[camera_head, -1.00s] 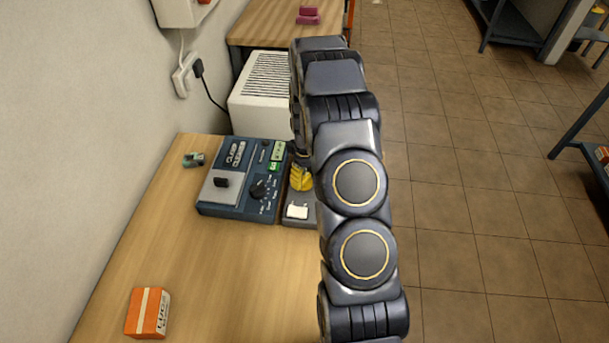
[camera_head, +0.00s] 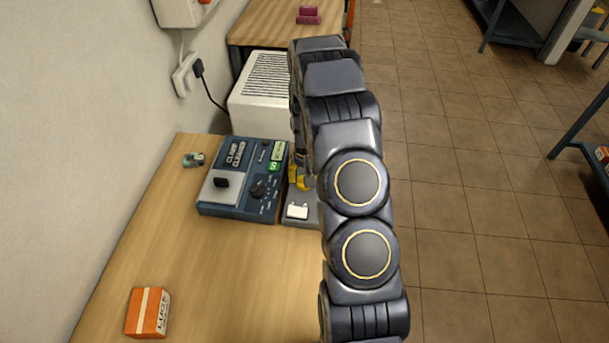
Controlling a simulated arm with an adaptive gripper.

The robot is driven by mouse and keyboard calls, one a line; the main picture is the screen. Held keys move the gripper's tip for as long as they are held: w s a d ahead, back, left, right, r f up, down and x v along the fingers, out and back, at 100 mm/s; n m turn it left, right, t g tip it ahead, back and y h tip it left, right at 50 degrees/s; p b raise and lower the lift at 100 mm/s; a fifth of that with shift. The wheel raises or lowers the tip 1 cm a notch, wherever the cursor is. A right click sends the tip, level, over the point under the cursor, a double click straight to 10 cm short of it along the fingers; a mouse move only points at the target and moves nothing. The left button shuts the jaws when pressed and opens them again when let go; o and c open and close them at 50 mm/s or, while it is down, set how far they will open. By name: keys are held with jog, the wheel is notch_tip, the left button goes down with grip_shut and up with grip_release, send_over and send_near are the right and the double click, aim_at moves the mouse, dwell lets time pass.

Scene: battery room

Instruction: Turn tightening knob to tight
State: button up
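A blue device labelled "CLAMP CLEANER" (camera_head: 239,205) stands on the bench left of my arm. It has a black dial (camera_head: 259,189) with markings around it and a black handle (camera_head: 221,183) on a pale plate. A small grey unit (camera_head: 300,211) with a white block sits against its right side. A yellow part (camera_head: 302,180) shows at that unit's back, partly covered by my arm; I cannot tell whether it is the tightening knob. My gripper is hidden behind my arm near the yellow part, and its fingers cannot be made out.
An orange and white box (camera_head: 148,312) lies at the bench's near left. The wooden bench top (camera_head: 215,265) in front is clear.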

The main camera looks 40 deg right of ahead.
jog(key=shift+m, duration=0.5)
jog(key=o, duration=1.1)
jog(key=shift+r, duration=0.1)
notch_tip(320, 180, up, 12)
dwell(0.4)
